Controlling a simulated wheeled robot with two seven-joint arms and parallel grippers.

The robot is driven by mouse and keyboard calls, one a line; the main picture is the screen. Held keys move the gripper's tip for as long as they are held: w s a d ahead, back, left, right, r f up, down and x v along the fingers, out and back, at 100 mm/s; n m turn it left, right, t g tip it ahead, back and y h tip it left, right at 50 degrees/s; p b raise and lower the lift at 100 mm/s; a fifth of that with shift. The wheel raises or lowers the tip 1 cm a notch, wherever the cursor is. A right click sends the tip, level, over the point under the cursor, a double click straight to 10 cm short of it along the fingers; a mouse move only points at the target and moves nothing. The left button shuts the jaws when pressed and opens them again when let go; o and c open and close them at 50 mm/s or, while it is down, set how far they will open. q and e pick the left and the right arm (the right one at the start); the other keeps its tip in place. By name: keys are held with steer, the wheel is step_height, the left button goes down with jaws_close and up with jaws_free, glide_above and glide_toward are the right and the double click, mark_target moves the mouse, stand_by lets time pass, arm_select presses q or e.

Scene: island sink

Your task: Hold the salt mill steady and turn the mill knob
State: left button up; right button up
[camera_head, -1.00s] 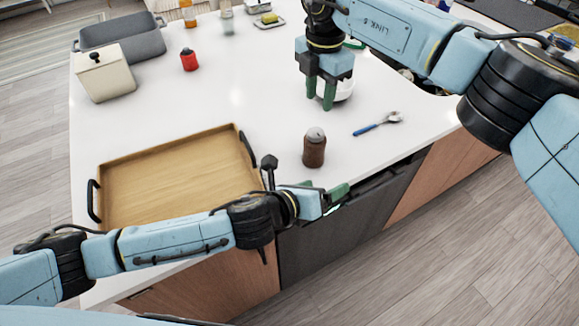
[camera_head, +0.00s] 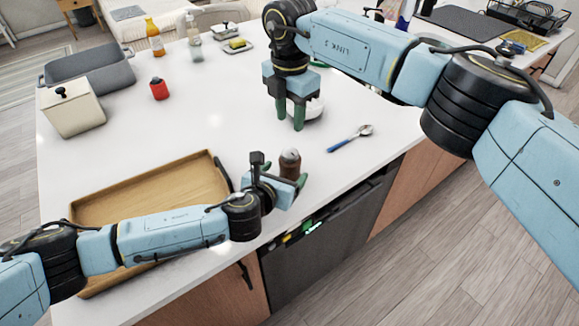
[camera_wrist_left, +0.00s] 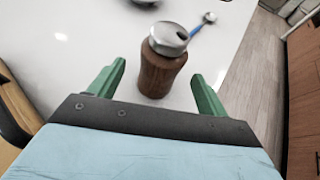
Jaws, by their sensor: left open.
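The salt mill (camera_head: 290,164) is a brown wooden body with a silver metal cap, and it stands upright on the white counter. My left gripper (camera_head: 283,175) is low at the mill, its green fingers open on either side of it. In the left wrist view the mill (camera_wrist_left: 158,72) stands between the two spread fingertips, with gaps visible on both sides. The silver cap (camera_wrist_left: 168,38), the mill's knob, is above finger level. My right gripper (camera_head: 289,117) points down behind the mill, its green fingers apart, with nothing seen between them.
A white rounded object (camera_head: 314,108) is close behind my right gripper. A spoon with a blue handle (camera_head: 350,138) lies right of the mill. A wooden tray (camera_head: 150,190) lies left, partly under my left arm. The counter's front edge is close to the mill.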

mark_target(290, 167)
arm_select(q)
steer(key=shift+x, duration=2.2)
